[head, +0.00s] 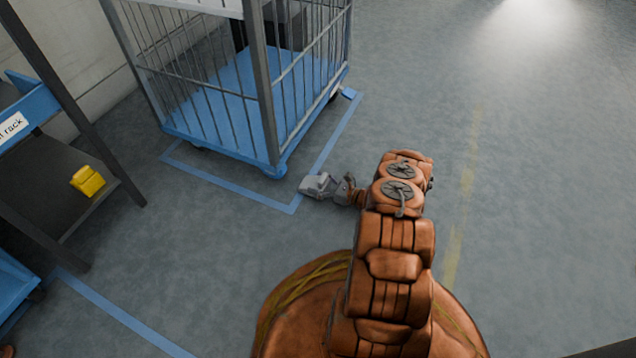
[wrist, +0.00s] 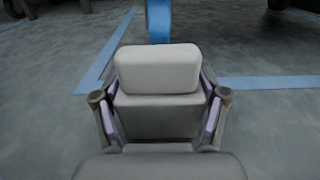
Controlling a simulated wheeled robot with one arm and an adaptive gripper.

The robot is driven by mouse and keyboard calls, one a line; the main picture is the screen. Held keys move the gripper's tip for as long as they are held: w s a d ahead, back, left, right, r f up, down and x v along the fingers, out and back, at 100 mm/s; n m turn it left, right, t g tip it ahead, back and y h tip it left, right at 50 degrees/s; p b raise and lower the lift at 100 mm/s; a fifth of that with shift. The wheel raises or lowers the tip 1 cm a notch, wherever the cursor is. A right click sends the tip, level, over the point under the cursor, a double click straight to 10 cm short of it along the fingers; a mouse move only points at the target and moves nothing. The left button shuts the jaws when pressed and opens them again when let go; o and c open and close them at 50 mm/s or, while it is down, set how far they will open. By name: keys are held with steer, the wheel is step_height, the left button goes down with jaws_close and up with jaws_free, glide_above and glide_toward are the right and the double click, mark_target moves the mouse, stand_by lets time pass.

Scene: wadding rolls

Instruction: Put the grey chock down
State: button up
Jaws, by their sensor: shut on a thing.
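The grey chock (wrist: 158,70) is a stepped block, seen between the two fingers of my gripper (wrist: 160,115) in the wrist view. My gripper is shut on it, with a finger on each side. In the head view the chock (head: 317,184) shows at the end of my gripper (head: 336,187), low near the floor, beside the front corner of the blue cage trolley (head: 228,150). A blue wheel (wrist: 159,20) stands just beyond the chock in the wrist view. I cannot tell whether the chock touches the floor or the wheel.
Blue floor lines (head: 233,189) mark a bay around the trolley. A dark rack (head: 50,190) at the left holds a yellow chock (head: 88,181). A blue thing (head: 15,285) stands at the lower left. The floor (head: 540,180) to the right is clear.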

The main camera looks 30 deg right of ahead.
steer(key=shift+f, duration=0.1)
steer(key=o, duration=1.6)
